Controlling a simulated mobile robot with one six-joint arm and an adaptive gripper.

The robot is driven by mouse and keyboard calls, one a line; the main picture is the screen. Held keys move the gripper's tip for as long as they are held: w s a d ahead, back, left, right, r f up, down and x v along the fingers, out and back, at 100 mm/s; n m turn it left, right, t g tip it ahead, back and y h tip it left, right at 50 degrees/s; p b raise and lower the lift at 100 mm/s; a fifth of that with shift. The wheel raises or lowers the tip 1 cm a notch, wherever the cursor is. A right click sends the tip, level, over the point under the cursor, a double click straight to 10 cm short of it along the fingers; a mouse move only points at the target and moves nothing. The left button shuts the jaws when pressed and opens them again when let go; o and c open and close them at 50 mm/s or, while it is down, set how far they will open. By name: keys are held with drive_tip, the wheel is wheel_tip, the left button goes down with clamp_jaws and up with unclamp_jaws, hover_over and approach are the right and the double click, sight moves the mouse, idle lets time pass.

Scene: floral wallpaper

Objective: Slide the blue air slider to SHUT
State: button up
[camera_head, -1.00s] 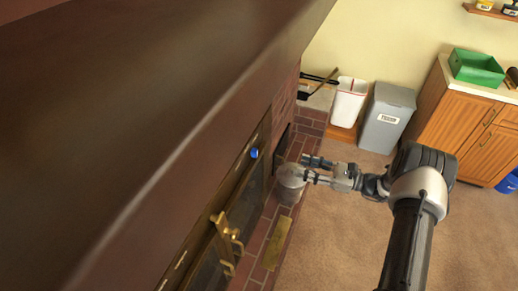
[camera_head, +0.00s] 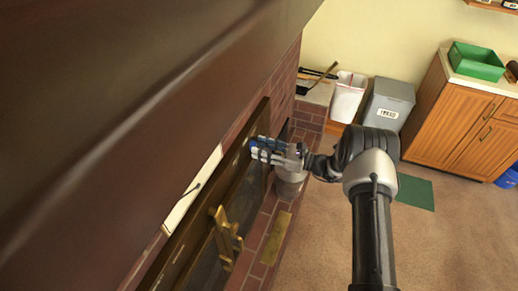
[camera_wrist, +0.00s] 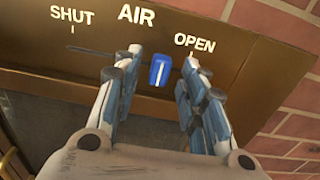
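The blue air slider (camera_wrist: 159,70) is in the wrist view, on a brass plate below the word AIR. It sits nearer the OPEN mark (camera_wrist: 195,42) at the right end of a thin slot (camera_wrist: 95,50) that runs left toward the SHUT mark (camera_wrist: 72,16). My gripper (camera_wrist: 157,75) is open, with one finger on each side of the slider and a visible gap to each. In the head view my gripper (camera_head: 254,148) is at the upper edge of the fireplace front and hides most of the slider.
The dark mantel (camera_head: 130,110) overhangs close on the left. Brass door handles (camera_head: 225,235) stick out below my gripper. A metal bucket (camera_head: 290,182) stands on the brick hearth (camera_head: 268,225).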

drive_tip(key=shift+x, duration=0.75)
drive_tip(key=shift+c, duration=0.3)
clamp_jaws()
drive_tip(key=shift+s, duration=0.1)
